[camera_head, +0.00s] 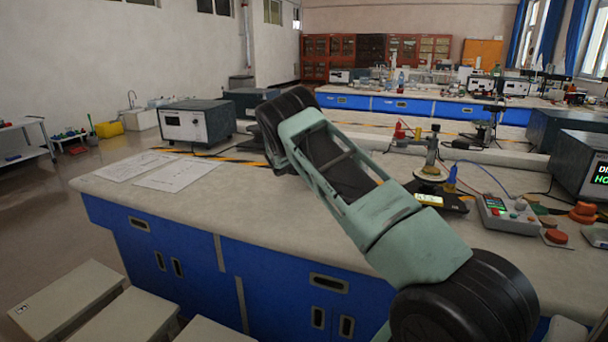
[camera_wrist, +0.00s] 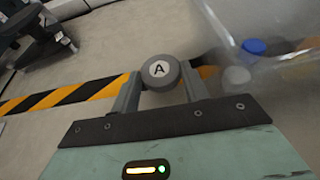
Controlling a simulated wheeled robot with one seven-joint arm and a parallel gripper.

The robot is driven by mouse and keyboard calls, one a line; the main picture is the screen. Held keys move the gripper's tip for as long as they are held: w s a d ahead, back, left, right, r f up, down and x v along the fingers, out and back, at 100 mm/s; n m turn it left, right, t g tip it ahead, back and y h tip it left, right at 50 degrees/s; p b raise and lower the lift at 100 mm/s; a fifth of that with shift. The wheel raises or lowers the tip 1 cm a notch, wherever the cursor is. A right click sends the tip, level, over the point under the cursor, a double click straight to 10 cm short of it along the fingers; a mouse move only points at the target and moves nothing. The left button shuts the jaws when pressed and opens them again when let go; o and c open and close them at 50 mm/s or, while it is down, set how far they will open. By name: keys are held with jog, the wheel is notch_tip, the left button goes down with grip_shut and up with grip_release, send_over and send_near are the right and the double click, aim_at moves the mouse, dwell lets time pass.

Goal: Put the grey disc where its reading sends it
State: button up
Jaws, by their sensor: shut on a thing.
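The grey disc (camera_wrist: 159,70), marked with a letter A on a pale round label, is in the wrist view. My gripper (camera_wrist: 161,88) is shut on it, one finger at each side. The disc shows above the worktop, over or near a yellow-and-black striped tape (camera_wrist: 68,94); its height is hard to tell. In the head view my own arm hides the gripper and disc. A small instrument with a lit display (camera_head: 428,199) stands on the bench; its digits are too small to read. A dark box with a lit screen (camera_head: 600,174) at the right edge shows cut-off text.
A clear-walled container (camera_wrist: 285,75) is close on the right in the wrist view, with a blue round thing (camera_wrist: 254,46) and a pale one (camera_wrist: 237,76) by it. A button box (camera_head: 508,215) stands on the bench (camera_head: 250,215). Paper sheets (camera_head: 176,174) lie at left.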

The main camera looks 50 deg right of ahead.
jog(key=shift+f, duration=1.85)
jog(key=shift+f, duration=0.1)
jog(key=o, duration=1.1)
jog(key=shift+c, duration=0.2)
